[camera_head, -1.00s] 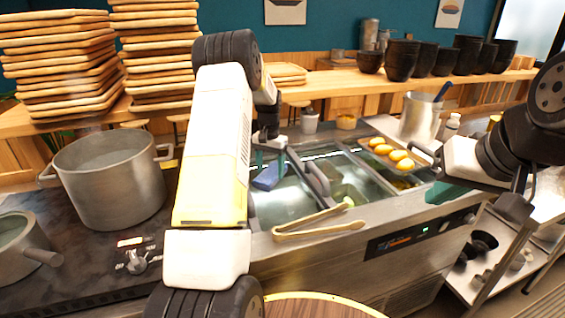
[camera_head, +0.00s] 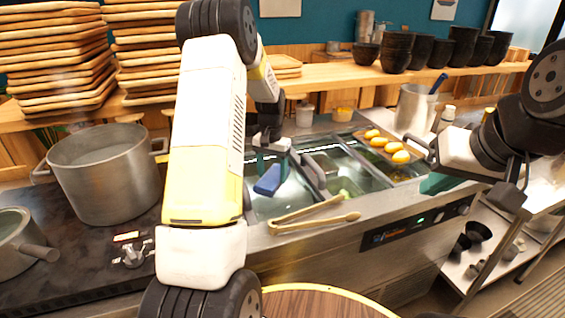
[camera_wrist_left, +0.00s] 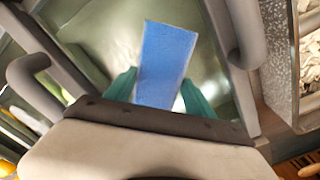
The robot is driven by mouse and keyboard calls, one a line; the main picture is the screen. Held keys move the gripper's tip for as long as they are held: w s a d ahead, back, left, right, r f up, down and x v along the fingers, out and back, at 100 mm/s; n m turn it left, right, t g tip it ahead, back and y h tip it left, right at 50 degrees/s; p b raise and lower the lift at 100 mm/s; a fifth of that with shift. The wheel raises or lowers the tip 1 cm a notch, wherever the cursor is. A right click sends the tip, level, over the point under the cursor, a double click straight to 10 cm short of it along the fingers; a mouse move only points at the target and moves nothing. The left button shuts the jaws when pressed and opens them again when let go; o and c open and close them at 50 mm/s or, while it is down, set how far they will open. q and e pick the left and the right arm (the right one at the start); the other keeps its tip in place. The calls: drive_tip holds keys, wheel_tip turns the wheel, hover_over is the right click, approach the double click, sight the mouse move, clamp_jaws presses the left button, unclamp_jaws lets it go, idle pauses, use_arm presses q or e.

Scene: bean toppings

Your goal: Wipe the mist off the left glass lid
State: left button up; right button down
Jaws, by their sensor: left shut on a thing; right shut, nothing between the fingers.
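My left gripper (camera_head: 269,166) is shut on a blue sponge (camera_head: 268,180) over the left glass lid (camera_head: 285,199) of the steel counter unit. In the left wrist view the sponge (camera_wrist_left: 165,64) stands between the two green fingertips, with the lid's glass (camera_wrist_left: 110,32) behind it and a handle on either side. I cannot tell whether the sponge touches the glass. Pale cloudy patches show on the glass near the sponge. Part of the lid is hidden by my left arm. My right gripper (camera_head: 432,158) is shut and empty at the right end of the unit.
Wooden tongs (camera_head: 314,214) lie across the unit's front edge. A tray of yellow buns (camera_head: 388,146) sits at the back right, near a steel pot (camera_head: 412,108) with a blue-handled utensil. A large pot (camera_head: 105,175) stands on the stove at left. Stacked trays and black bowls fill the shelf behind.

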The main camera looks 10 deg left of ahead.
sight(276, 182)
use_arm(q)
drive_tip(key=shift+s+d, duration=0.55)
drive_tip(key=shift+s, duration=0.25)
drive_tip(key=shift+s+d, duration=0.5)
drive_tip(key=shift+s, duration=0.3)
drive_tip(key=shift+s+d+f, duration=0.1)
drive_tip(key=shift+s+d, duration=0.45)
drive_tip(key=shift+s, duration=0.3)
drive_tip(key=shift+s+d+f, duration=0.1)
drive_tip(key=shift+s+d, duration=0.45)
drive_tip(key=shift+s, duration=0.25)
drive_tip(key=shift+r, duration=0.1)
wheel_tip(276, 182, up, 6)
wheel_tip(276, 182, up, 3)
